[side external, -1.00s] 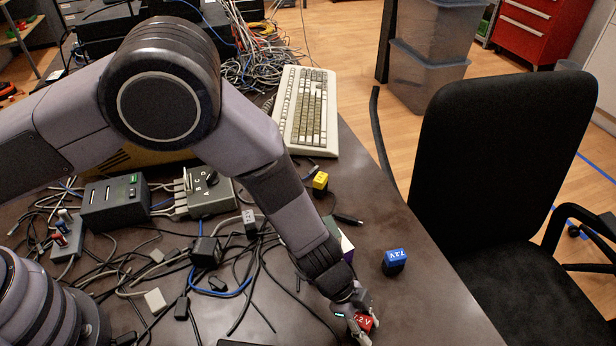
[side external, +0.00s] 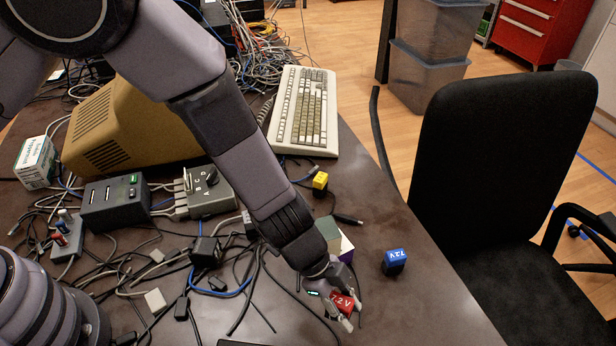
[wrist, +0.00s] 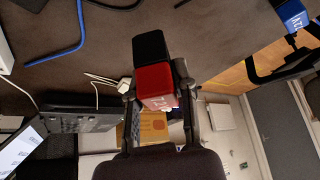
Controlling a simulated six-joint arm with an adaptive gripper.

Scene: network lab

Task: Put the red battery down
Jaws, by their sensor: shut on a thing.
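The red battery (side external: 343,303) has a red top marked 7.2V and a black lower part. It is held between the fingers of my gripper (side external: 341,312), near the front edge of the table. In the wrist view the red battery (wrist: 153,84) sits between the two fingers of my gripper (wrist: 157,88), its black end pointing away from the palm. The side view does not clearly show whether its underside touches the table.
A blue battery (side external: 395,262) stands to the right on the table (side external: 420,300). A yellow battery (side external: 320,182) stands farther back. A box (side external: 346,246) is close behind my gripper. Loose cables (side external: 240,285) spread to the left. A black chair (side external: 500,150) is beyond the right edge.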

